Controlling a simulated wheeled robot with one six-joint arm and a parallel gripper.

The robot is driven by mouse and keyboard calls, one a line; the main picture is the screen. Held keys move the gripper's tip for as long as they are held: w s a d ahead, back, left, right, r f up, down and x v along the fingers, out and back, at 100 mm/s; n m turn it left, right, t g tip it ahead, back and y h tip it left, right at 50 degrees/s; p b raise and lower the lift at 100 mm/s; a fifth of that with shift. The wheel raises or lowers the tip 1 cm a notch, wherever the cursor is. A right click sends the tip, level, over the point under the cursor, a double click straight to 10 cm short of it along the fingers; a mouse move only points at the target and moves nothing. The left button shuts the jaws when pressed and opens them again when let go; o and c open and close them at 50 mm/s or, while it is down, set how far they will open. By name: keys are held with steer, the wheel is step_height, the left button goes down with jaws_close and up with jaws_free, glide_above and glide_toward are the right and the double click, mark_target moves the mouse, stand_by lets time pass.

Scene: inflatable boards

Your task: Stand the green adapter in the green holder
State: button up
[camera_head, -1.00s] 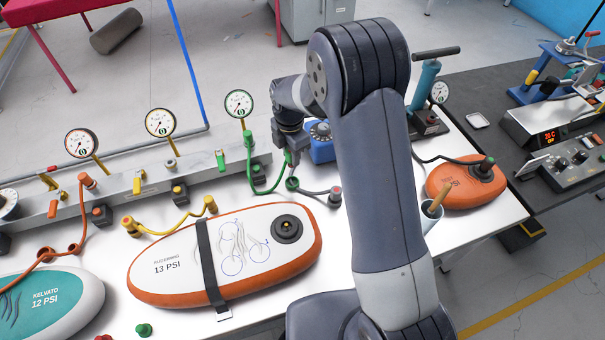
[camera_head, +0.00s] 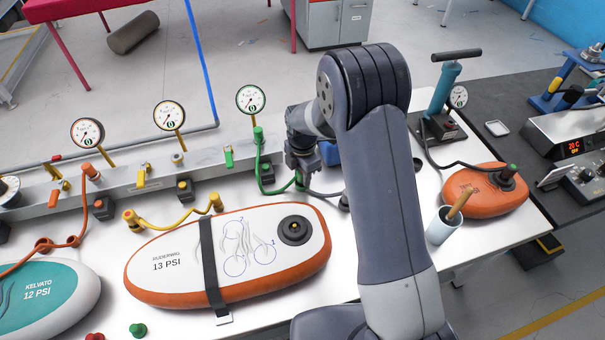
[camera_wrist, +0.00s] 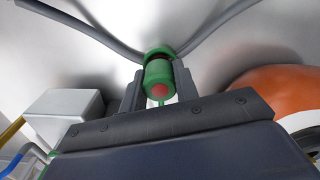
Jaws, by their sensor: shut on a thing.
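My gripper (camera_head: 299,172) is over the table just in front of the rail, right of the green hose. In the wrist view its two fingers (camera_wrist: 160,92) are shut on a green cylinder with a pinkish end (camera_wrist: 158,80), which looks like the green adapter. A green ring (camera_wrist: 158,53) and grey hose (camera_wrist: 100,38) lie just beyond it. In the head view the gripper covers most of the held piece. A dark block (camera_head: 267,173) by the rail, behind the green hose (camera_head: 259,160), may be the green holder; I cannot tell. Whether the held piece touches anything is unclear.
Gauges stand along the rail (camera_head: 130,180), with yellow (camera_head: 180,213) and orange hoses. A loose green cap (camera_head: 138,329) lies at the front edge. A cup (camera_head: 440,230) and orange board (camera_head: 485,190) are right of my arm.

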steer(key=o, duration=0.9)
step_height(320, 180, up, 12)
steer(key=p, duration=0.7)
steer(key=shift+r, duration=0.1)
steer(key=shift+f+b, duration=2.6)
steer(key=shift+f, duration=2.05)
